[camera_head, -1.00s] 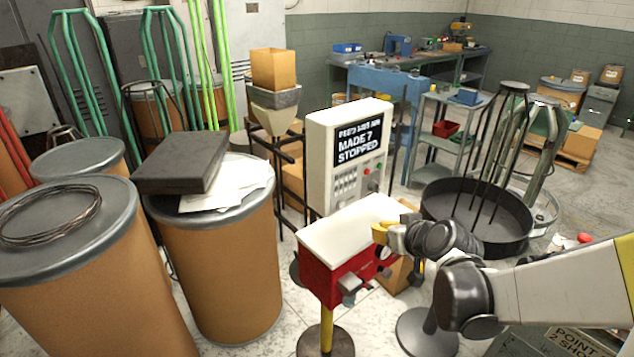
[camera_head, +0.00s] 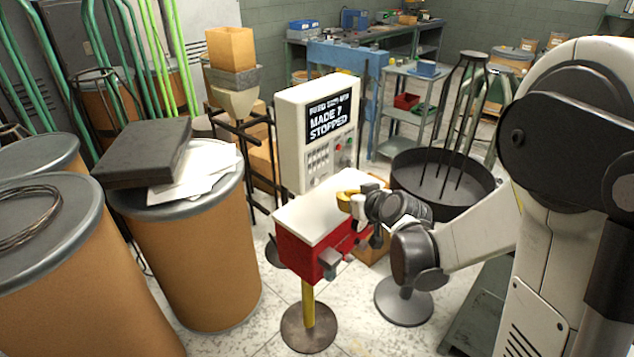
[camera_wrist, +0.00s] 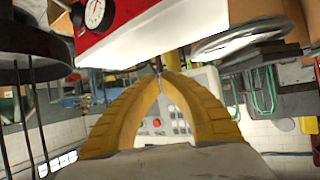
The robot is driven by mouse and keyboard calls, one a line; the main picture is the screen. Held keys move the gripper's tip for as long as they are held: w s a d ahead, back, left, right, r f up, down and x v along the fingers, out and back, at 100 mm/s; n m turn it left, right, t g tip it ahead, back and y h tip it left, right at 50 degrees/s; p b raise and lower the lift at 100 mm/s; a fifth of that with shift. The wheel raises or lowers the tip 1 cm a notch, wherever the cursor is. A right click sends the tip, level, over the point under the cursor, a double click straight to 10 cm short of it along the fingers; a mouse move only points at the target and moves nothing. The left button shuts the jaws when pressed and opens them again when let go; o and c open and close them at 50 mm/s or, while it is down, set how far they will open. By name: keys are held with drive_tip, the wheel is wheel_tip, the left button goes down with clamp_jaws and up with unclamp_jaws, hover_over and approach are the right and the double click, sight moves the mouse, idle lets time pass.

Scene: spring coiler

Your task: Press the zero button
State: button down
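A white control box (camera_head: 290,130) has a dark screen reading "MADE 7 STOPPED". Below the screen are rows of small grey keys (camera_head: 318,160) and a few coloured buttons, one of them red (camera_head: 338,162). Which one is the zero button is too small to read. The box also shows in the wrist view (camera_wrist: 205,80), with a red button (camera_wrist: 157,122) seen between my fingers. My gripper (camera_head: 346,201) has yellow fingers, over the right edge of a white-topped red unit, in front of the box. In the wrist view (camera_wrist: 158,76) its fingertips meet, with nothing visible between them.
The red unit (camera_head: 297,254) stands on a yellow post close below my gripper; its gauge (camera_wrist: 95,14) shows in the wrist view. A round dark pan (camera_head: 440,195) with upright rods is to the right. Brown drums (camera_head: 190,250) stand at the left.

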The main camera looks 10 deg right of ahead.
sight(320, 184)
drive_tip(key=shift+w+a, duration=0.85)
drive_tip(key=shift+w, duration=0.3)
drive_tip(key=shift+w+a, duration=0.8)
drive_tip(key=shift+w, duration=0.35)
drive_tip(key=shift+w+a, duration=0.1)
drive_tip(key=shift+w, duration=0.05)
drive_tip(key=shift+w+a, duration=0.15)
drive_tip(key=shift+w, duration=0.1)
drive_tip(key=shift+w+a, duration=0.25)
idle(0.4)
drive_tip(key=shift+s+d, duration=0.1)
drive_tip(key=shift+s+d+b, duration=0.3)
drive_tip(key=shift+s+d, duration=0.1)
drive_tip(key=shift+s, duration=0.15)
drive_tip(key=s+d, duration=0.1)
drive_tip(key=s, duration=0.1)
drive_tip(key=s+d, duration=0.2)
idle(0.6)
